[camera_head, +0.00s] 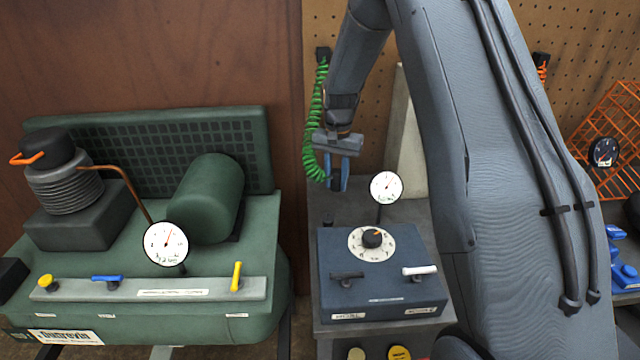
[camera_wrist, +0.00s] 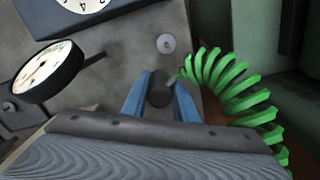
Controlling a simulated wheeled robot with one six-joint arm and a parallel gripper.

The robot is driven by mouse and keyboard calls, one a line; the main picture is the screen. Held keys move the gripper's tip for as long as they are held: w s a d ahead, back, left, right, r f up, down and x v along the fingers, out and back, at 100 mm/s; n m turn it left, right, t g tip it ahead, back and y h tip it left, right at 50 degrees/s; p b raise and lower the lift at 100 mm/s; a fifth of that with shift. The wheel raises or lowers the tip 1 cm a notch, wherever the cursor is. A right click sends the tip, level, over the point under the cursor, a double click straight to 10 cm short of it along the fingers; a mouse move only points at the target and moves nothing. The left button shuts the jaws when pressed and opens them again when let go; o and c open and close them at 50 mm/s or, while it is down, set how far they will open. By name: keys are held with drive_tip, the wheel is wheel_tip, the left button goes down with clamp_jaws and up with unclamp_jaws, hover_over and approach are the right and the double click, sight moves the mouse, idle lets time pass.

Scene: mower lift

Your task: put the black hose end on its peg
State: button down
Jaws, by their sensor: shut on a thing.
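My gripper (camera_head: 337,184) is shut on a dark hose end, which shows between the blue fingers in the wrist view (camera_wrist: 160,93). A green coiled hose (camera_head: 313,125) runs to the gripper from a black holder on the pegboard. In the wrist view the green coil (camera_wrist: 235,85) reaches the held end from the right. A small round grey fitting with a central stud (camera_wrist: 166,43), possibly the peg, stands on the grey bench just beyond the fingertips. The hose end looks apart from it. The underside of the hose end is hidden.
A blue control box (camera_head: 375,290) with a dial and levers stands in front on the bench. A white gauge (camera_head: 386,187) rises right beside my gripper. A green compressor (camera_head: 150,290) stands at left. An orange coiled hose (camera_head: 542,72) hangs at right.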

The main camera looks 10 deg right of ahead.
sight(328, 214)
drive_tip(key=s+a, duration=0.3)
drive_tip(key=shift+s+a+f, duration=0.15)
drive_tip(key=shift+s+f, duration=0.05)
drive_tip(key=shift+f+b, duration=1.45)
drive_tip(key=shift+f, duration=1.35)
drive_tip(key=shift+w, duration=0.1)
drive_tip(key=shift+s+p, duration=0.3)
drive_tip(key=shift+p, duration=0.05)
drive_tip(key=shift+a+f, duration=0.1)
drive_tip(key=shift+f, duration=0.5)
drive_tip(key=c, duration=1.7)
unclamp_jaws()
